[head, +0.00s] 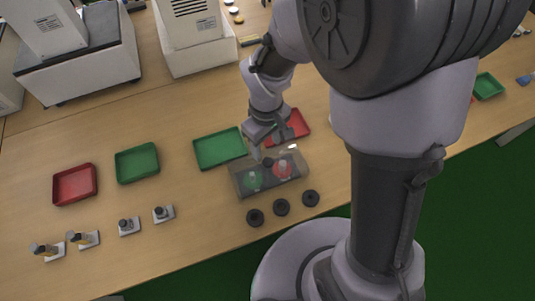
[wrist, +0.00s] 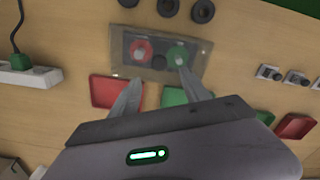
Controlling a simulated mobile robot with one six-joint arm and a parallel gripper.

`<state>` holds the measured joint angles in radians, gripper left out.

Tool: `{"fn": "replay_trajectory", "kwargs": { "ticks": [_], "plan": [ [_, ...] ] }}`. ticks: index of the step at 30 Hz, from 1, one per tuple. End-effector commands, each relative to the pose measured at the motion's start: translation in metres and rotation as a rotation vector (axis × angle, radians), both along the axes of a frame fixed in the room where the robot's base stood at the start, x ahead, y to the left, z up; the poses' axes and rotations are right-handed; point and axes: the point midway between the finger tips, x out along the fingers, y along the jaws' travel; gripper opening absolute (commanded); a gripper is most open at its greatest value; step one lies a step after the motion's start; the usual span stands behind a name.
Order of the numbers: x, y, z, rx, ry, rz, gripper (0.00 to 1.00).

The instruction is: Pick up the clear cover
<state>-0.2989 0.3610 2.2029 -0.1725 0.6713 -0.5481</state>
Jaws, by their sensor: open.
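The clear cover (head: 267,171) is a see-through box on the wooden table in the head view. It stands over a grey panel with a green button (head: 252,180) and a red button (head: 283,169). In the wrist view the cover (wrist: 201,55) shows as a faint tan rectangle around the red button (wrist: 142,50) and the green button (wrist: 177,55). My gripper (head: 266,146) is open just above the cover's far side. In the wrist view its two fingers (wrist: 158,82) are spread and empty. I cannot tell whether a fingertip touches the cover.
Three black round pieces (head: 281,207) lie in front of the cover. A green tray (head: 219,148) and a red tray (head: 300,124) lie behind it. More trays and small switches (head: 127,226) are at the left. White machines (head: 195,37) stand at the back.

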Motion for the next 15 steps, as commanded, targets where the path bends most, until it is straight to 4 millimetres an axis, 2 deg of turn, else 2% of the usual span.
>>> {"fn": "replay_trajectory", "kwargs": {
  "ticks": [1, 8, 15],
  "plan": [
    [-0.001, 0.000, -0.016, 0.000, 0.002, 0.000, 0.55],
    [-0.001, 0.000, -0.038, -0.001, 0.001, -0.001, 0.55],
    [-0.004, -0.001, -0.083, -0.001, 0.001, -0.001, 0.55]
  ]
}}
